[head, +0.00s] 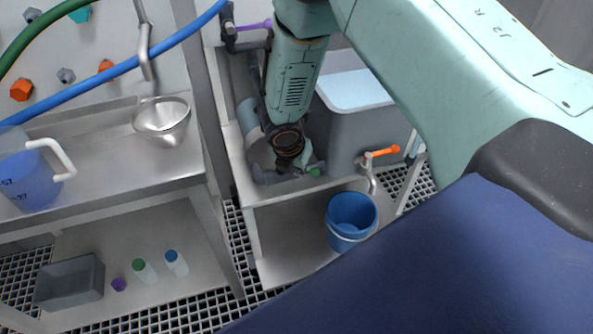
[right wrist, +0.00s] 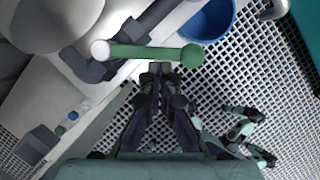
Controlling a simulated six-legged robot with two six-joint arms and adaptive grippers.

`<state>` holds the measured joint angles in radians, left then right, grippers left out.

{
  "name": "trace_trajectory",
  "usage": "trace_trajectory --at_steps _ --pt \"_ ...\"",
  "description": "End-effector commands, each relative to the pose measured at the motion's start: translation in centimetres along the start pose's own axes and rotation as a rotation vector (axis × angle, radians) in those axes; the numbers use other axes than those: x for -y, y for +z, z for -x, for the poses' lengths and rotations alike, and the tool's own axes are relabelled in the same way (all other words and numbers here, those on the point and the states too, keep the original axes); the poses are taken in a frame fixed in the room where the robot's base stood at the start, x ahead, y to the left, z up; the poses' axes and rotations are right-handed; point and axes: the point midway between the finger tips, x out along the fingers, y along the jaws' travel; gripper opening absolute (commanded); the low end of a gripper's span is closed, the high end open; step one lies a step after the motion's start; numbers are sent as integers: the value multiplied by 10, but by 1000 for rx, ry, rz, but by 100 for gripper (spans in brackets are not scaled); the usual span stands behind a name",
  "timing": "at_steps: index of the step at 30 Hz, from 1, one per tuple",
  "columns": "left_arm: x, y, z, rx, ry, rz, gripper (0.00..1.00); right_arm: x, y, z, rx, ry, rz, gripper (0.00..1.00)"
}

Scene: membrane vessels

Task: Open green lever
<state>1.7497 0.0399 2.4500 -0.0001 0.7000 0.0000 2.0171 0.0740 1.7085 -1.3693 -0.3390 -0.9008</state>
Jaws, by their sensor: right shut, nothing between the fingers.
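The green lever (right wrist: 150,53) lies crosswise just beyond my right fingertips in the right wrist view. It has a white pivot end at left and a round green knob at right, and is mounted on grey pipework (right wrist: 85,66). In the head view only its green knob (head: 315,172) shows clearly, beside my wrist; the rest is hidden. My right gripper (right wrist: 157,70) is shut and empty, its tips close to the middle of the lever; I cannot tell whether they touch. My left gripper is not in view.
A blue bucket (head: 351,218) stands on the lower shelf below a tap with an orange lever (head: 382,152). A grey tank (head: 357,125) is behind. A purple lever (head: 254,26) is at the back. A steel bench (head: 110,190) with a blue jug (head: 28,182) stands at left.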

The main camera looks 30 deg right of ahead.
Motion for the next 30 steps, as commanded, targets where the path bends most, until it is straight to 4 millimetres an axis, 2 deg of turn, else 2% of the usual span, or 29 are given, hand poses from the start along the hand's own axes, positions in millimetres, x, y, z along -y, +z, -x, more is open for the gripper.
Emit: trace_trajectory --at_steps 1,9,21,30 --pt "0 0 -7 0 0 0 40 1 1 -3 -1 18 40 0" --pt "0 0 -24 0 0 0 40 2 13 -8 0 114 276 0" --pt "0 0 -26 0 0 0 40 2 32 -12 2 232 574 0" --pt "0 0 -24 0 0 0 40 2 37 -14 3 244 609 0"
